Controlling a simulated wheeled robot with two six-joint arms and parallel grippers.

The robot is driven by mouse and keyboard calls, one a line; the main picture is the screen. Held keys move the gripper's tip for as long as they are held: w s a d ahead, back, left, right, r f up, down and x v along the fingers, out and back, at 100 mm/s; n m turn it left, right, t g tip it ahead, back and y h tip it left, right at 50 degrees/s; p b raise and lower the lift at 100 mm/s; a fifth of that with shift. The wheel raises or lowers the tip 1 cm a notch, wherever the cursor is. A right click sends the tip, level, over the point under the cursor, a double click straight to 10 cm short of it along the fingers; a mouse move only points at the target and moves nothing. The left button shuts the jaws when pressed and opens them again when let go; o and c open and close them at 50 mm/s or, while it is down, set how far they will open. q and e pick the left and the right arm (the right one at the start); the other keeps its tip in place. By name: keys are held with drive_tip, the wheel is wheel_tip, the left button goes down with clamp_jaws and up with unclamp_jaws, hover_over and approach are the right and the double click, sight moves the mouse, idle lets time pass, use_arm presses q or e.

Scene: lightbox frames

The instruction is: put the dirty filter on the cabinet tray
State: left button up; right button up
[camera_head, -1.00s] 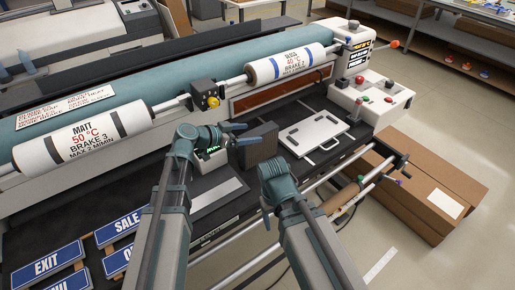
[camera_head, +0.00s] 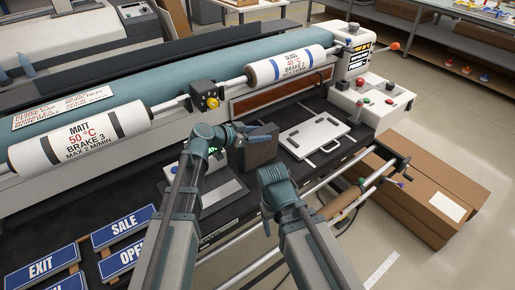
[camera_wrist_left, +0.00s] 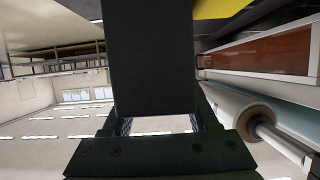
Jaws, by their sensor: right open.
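A dark grey square block, which looks like the dirty filter (camera_head: 261,148), is at the fingertips of my left gripper (camera_head: 248,137). In the left wrist view the block (camera_wrist_left: 152,60) fills the space between the two fingers, and the gripper is shut on it. It stands upright over the black bench, left of a flat white panel with handles (camera_head: 314,133), which may be the cabinet tray. I cannot tell whether the block touches the bench. My right gripper (camera_head: 266,222) points down near the bench's front edge, apart from the block, open and empty.
A red-brown framed panel (camera_head: 262,100) is behind the block, below the printed rollers (camera_head: 288,66). A white control box (camera_head: 372,100) bounds the right side. Blue signs (camera_head: 122,226) lie at front left. A rail (camera_head: 325,180) runs along the front.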

use_arm(q)
clamp_jaws()
idle(0.4)
